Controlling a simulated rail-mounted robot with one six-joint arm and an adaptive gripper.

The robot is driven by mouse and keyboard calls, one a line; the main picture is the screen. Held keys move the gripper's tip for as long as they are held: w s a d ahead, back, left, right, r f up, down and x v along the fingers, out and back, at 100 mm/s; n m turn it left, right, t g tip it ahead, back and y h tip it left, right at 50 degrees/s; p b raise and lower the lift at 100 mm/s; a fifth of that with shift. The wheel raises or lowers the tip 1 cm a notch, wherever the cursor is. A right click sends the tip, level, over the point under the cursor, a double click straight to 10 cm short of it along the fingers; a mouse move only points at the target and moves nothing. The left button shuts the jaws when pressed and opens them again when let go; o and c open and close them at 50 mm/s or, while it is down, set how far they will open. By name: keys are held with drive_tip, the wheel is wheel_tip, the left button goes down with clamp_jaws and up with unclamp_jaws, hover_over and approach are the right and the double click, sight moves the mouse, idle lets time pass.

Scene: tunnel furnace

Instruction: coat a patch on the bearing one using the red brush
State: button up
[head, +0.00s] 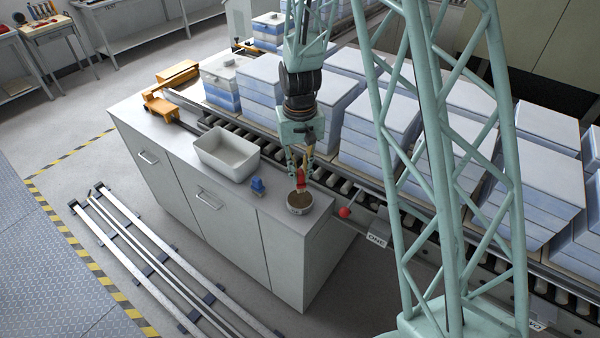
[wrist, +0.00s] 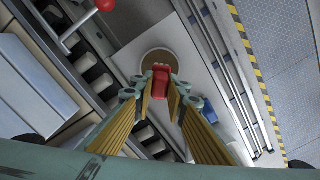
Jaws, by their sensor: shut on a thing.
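My gripper (head: 300,168) is shut on the red brush (head: 300,182), over the right end of the grey cabinet top. The brush also shows between the gripper fingers in the wrist view (wrist: 160,82). It points down at a round tin (head: 299,204) with brown contents, which also shows in the wrist view (wrist: 159,60). I cannot tell whether the bristles touch the contents. A plate marked ONE (head: 376,240) is on the conveyor's side, right of the cabinet. I cannot make out the bearing itself.
A blue object (head: 257,186) and a pale open bin (head: 226,153) stand left of the tin. A red-knobbed lever (head: 344,212) sticks out between cabinet and conveyor. Stacks of blue-white blocks (head: 380,130) line the conveyor. A green lattice column (head: 440,170) is in front.

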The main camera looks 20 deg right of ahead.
sight(300, 184)
drive_tip(key=shift+f+b, duration=0.8)
drive_tip(key=shift+f, duration=1.7)
drive_tip(key=shift+s+f+b, duration=0.1)
drive_tip(key=shift+f+b, duration=0.5)
drive_tip(key=shift+b, duration=0.05)
idle(2.4)
drive_tip(key=shift+r, duration=0.15)
drive_tip(key=shift+r+p, duration=1.45)
drive_tip(key=shift+r, duration=2)
drive_tip(key=shift+f, duration=0.1)
